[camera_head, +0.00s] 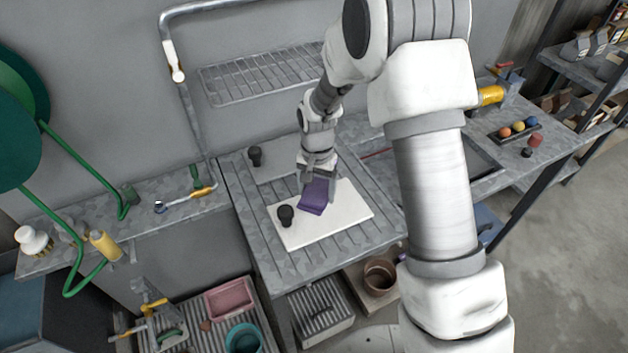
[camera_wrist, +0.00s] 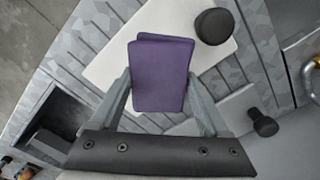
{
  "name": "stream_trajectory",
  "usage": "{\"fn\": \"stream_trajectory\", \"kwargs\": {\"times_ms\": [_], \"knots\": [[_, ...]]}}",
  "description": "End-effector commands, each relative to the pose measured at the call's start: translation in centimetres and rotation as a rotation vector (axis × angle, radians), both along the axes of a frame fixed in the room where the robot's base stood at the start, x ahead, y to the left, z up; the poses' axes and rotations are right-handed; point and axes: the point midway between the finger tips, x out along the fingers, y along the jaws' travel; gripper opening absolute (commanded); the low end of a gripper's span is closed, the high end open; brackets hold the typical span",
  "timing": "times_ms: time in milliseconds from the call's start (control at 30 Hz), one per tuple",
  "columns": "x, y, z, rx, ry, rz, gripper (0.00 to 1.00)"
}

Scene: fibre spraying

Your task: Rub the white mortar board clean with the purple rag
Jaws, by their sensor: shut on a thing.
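The white mortar board (camera_head: 342,219) lies flat on a grey slatted bench (camera_head: 262,239). A black knob (camera_head: 286,214) stands at its left end. The folded purple rag (camera_head: 314,196) is over the middle of the board. My gripper (camera_head: 318,184) is shut on the rag from above. In the wrist view the rag (camera_wrist: 160,75) sits between the two fingers (camera_wrist: 160,100), with part of the board (camera_wrist: 112,68) and the knob (camera_wrist: 214,27) beyond it. Whether the rag presses on the board is unclear. The board's surface under the rag is hidden.
A second black knob (camera_head: 255,156) stands on a grey plate behind the board. A wire rack (camera_head: 262,78) is on the wall above. A tray with coloured balls (camera_head: 517,130) is at right. My arm covers the bench's right part.

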Motion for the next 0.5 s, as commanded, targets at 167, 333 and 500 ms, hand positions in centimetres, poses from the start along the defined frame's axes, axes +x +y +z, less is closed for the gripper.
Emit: {"fn": "stream_trajectory", "kwargs": {"times_ms": [167,333,500], "knots": [[0.2,-0.4,1.9,0.001,-0.001,0.000,0.34],[0.3,-0.6,2.5,0.000,0.000,-0.001,0.34],[0.3,-0.6,2.5,0.000,0.000,0.000,0.34]]}}
